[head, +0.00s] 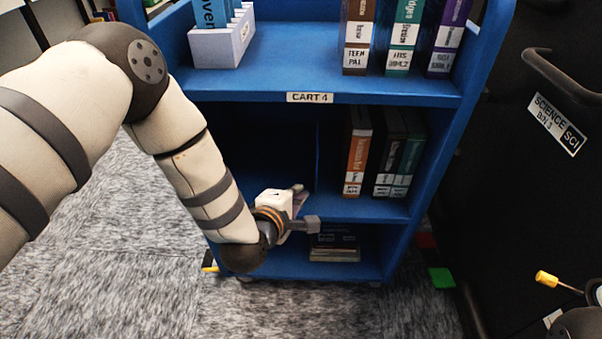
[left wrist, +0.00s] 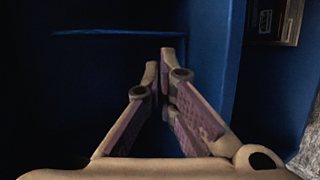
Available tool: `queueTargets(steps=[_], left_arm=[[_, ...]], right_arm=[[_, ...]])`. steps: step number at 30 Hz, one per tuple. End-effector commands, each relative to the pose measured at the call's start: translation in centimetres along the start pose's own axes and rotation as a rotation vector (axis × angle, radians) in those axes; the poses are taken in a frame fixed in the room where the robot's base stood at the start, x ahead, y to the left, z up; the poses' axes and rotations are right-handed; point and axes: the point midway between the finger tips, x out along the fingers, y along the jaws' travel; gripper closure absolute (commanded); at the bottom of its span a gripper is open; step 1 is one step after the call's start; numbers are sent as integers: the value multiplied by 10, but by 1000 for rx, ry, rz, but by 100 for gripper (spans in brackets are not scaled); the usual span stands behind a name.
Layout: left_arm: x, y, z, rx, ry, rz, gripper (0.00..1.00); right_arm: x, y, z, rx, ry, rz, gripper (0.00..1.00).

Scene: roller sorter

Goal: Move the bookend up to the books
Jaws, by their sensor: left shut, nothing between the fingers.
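My left gripper (head: 300,207) is at the front of the cart's middle shelf, left of the books there. In the left wrist view its two fingers (left wrist: 160,62) are together with nothing between them. A dark blue upright panel (head: 303,155), apparently the bookend, stands in the shadow behind the gripper; its thin edge seems to show in the left wrist view (left wrist: 120,31). The books, an orange-brown one (head: 357,155) and dark green ones (head: 400,160), stand upright at the right of the middle shelf, with a gap between panel and books. Whether the gripper touches the panel is unclear.
The blue cart (head: 380,92) has a top shelf with several books (head: 403,40) and a white bin (head: 222,45). Flat books (head: 335,248) lie on the bottom shelf. A black cabinet (head: 540,180) stands close at the right. Carpet is clear at lower left.

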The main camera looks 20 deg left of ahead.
Motion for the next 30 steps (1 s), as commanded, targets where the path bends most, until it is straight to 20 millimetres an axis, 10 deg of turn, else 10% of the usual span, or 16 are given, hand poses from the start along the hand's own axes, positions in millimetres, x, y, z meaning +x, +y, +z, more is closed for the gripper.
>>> queueTargets(steps=[15, 30], left_arm=[[86, 30, -26, 2, 1, -3, 100], [96, 40, -28, 1, 0, -2, 100]], right_arm=[[51, -4, -17, -7, -75, 0, 0], [56, -4, -18, -8, -84, -1, 0]])
